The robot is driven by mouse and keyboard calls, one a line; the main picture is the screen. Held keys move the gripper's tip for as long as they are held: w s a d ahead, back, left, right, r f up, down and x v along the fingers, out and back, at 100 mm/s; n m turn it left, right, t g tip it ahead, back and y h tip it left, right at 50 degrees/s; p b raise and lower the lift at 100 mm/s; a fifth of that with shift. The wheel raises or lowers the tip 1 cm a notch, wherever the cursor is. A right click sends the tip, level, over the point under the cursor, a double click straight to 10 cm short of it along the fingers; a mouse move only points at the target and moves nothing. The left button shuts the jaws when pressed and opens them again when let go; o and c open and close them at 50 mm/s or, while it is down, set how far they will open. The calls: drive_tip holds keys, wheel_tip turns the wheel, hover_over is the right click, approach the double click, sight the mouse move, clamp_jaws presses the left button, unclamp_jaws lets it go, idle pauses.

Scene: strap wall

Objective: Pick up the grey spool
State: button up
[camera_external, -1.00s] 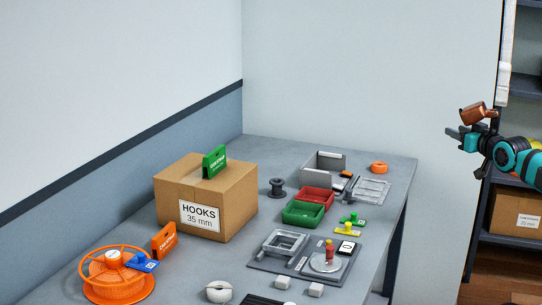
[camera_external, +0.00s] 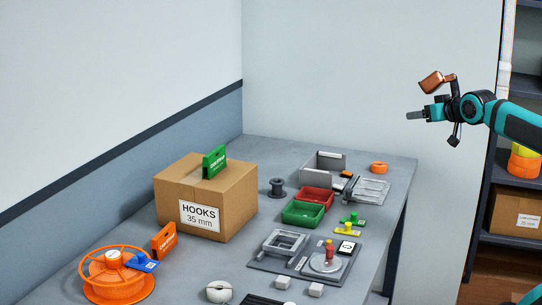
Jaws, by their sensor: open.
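The grey spool (camera_external: 277,187) is a small dark grey reel standing upright on the table, just right of the cardboard box and left of the red bin. Nothing covers it. My gripper (camera_external: 416,116) is open and empty. It hangs in the air well above the table's far right corner, up and to the right of the spool, with its fingers pointing left.
A tall cardboard box (camera_external: 206,198) with a green tag (camera_external: 215,162) on top stands left of the spool. Red (camera_external: 316,199) and green (camera_external: 303,213) bins and a grey bin (camera_external: 324,167) stand to its right. An orange ring (camera_external: 379,167) lies near the far right edge.

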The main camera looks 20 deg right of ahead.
drive_tip(key=w+a+n+g, duration=0.1)
drive_tip(key=w+a+g, duration=0.3)
drive_tip(key=w+a, duration=0.5)
drive_tip(key=n+g+h, duration=0.1)
drive_tip(key=n+g, duration=0.2)
drive_tip(key=g, duration=0.5)
hover_over(277, 184)
drive_tip(key=d, duration=0.2)
wheel_tip(277, 184, down, 9)
drive_tip(key=shift+m, duration=0.3)
drive_tip(key=f, duration=0.5)
drive_tip(key=w+f, duration=0.1)
drive_tip(key=f, duration=0.5)
drive_tip(key=w+a+f, duration=0.1)
drive_tip(key=f, duration=0.5)
drive_tip(key=shift+w+f, duration=0.1)
drive_tip(key=c, duration=0.8)
